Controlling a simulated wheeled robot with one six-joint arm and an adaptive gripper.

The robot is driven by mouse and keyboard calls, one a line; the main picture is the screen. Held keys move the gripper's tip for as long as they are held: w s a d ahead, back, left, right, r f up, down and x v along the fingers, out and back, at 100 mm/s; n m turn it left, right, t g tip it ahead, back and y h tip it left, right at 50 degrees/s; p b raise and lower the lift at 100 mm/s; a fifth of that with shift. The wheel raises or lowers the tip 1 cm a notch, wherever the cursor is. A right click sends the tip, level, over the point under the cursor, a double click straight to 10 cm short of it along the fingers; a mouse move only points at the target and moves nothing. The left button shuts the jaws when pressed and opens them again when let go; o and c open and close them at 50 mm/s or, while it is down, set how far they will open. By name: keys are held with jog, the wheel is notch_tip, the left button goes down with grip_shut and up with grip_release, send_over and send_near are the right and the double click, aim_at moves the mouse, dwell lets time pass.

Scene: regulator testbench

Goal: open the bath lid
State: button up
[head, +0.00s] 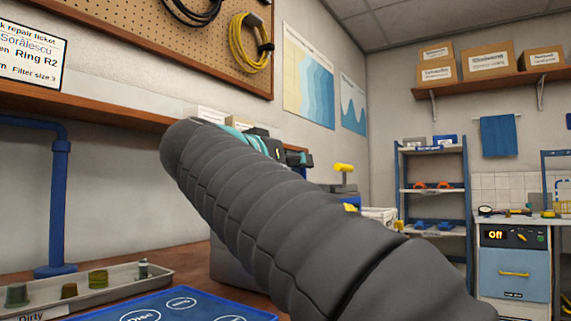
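My arm crosses the middle of the view in a dark ribbed sleeve and hides much of the bench behind it. Teal and black parts that look like my gripper (300,158) show past the sleeve. Its fingers are too small and covered to tell open from shut. No bath lid can be made out for certain. A cabinet (513,262) at the right has a dark panel reading "Off" and a light blue front with a yellow handle (514,273). That front looks closed. I cannot tell whether this is the bath. My gripper is well left of it.
A tray (125,287) marked "Dirty" holds several small parts on the wooden bench, beside a blue mat (160,306) and a blue stand (60,200). A yellow-topped grey device (344,172) stands behind my arm. A blue-framed shelf rack (433,188) stands left of the cabinet.

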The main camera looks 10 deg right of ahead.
jog(key=shift+w+d, duration=0.15)
grip_shut()
jog(key=shift+r, duration=0.15)
